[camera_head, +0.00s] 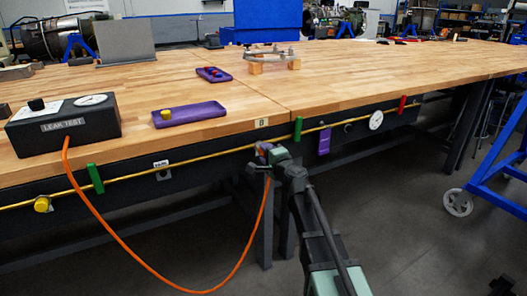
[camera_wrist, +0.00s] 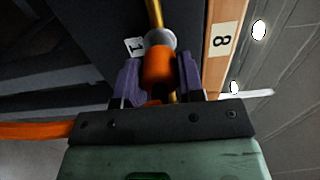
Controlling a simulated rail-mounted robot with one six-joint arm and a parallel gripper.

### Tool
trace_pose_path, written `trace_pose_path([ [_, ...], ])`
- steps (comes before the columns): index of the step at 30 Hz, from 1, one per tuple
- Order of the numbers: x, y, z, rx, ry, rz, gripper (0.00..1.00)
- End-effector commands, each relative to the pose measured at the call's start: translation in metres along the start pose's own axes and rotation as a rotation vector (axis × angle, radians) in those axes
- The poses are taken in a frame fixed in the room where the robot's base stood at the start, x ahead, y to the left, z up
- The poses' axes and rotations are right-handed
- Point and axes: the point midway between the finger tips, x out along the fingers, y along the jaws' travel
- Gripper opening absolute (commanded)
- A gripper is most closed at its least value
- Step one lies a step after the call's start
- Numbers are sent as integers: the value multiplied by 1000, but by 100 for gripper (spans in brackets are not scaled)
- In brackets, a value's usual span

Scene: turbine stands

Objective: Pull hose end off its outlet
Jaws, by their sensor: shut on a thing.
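The orange hose end (camera_wrist: 158,68) sits between the two purple fingers of my gripper (camera_wrist: 158,82) in the wrist view, and the gripper is shut on it. The silver outlet collar (camera_wrist: 160,38) lies directly at the hose end's far side, on the brass pipe (camera_wrist: 153,12). They look in contact or nearly so; I cannot tell if the end is seated. In the head view my gripper (camera_head: 264,152) is at the bench front below the "8" label, and largely hides the hose end. The orange hose (camera_head: 262,215) hangs in a loop to the leak test box (camera_head: 62,125).
The yellow pipe (camera_head: 215,158) runs along the bench front, with green handles (camera_head: 95,178), a red handle (camera_head: 402,104) and a gauge (camera_head: 376,120). Purple trays (camera_head: 205,111) lie on the wooden bench (camera_head: 340,82). A blue wheeled frame (camera_head: 490,195) stands right. Floor in front is mostly free.

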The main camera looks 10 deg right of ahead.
Motion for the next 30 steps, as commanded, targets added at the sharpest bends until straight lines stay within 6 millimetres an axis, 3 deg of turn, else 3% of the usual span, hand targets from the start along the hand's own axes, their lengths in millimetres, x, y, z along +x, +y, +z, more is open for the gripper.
trace_pose_path([
  [3,0,0,0,0,0,0,0],
  [30,-14,0,0,0,0,0,0],
])
